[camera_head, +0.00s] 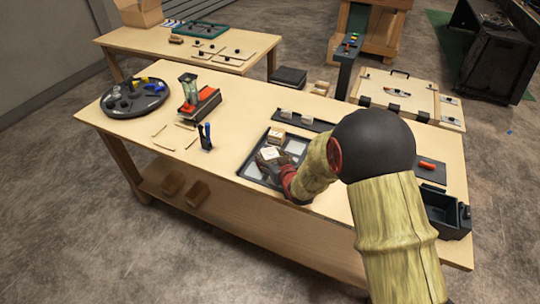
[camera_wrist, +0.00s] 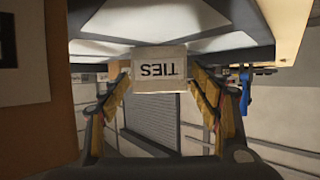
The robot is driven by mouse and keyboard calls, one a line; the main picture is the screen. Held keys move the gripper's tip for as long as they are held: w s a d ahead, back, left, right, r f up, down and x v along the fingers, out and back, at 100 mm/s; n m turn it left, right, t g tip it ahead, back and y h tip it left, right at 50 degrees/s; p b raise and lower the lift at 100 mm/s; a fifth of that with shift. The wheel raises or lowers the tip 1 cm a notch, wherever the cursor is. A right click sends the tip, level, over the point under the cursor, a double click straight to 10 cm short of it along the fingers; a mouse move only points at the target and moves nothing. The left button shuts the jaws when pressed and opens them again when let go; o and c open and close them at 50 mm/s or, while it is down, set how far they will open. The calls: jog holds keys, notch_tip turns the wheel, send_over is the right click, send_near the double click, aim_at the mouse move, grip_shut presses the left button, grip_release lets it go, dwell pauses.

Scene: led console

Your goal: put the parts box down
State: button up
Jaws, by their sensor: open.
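A small pale box marked TIES (camera_wrist: 160,68) is between the fingers of my gripper (camera_wrist: 163,88) in the wrist view, its lettering upside down. The fingers stand apart, one on each side of it; any contact is hard to tell. In the head view the box (camera_head: 270,154) is at the dark-rimmed tray (camera_head: 246,171), and my gripper (camera_head: 268,162) is low around it. It looks set down on the tray, though its underside is hidden. Another small box (camera_head: 277,135) stands just behind it.
A round dark tray (camera_head: 133,107) of small parts and a red-based device (camera_head: 200,103) stand to the left on the bench. A blue tool (camera_head: 206,136) is nearer. A black bin (camera_head: 443,212) is at the right end. Bare bench lies left of the dark-rimmed tray.

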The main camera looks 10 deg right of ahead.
jog(key=p+v, duration=0.2)
jog(key=v, duration=0.8)
jog(key=shift+s+r, duration=0.1)
jog(key=s+d+r+m+g+h, duration=0.1)
jog(key=s+d+r+g, duration=0.15)
jog(key=s+r, duration=0.6)
jog(key=s+d+r+m+g+h, duration=0.1)
jog(key=s+d+r+g, duration=0.15)
jog(key=s+r, duration=0.6)
jog(key=s+a+r+g, duration=0.2)
jog(key=s+r, duration=0.1)
jog(key=s, duration=1.1)
jog(key=shift+g, duration=0.3)
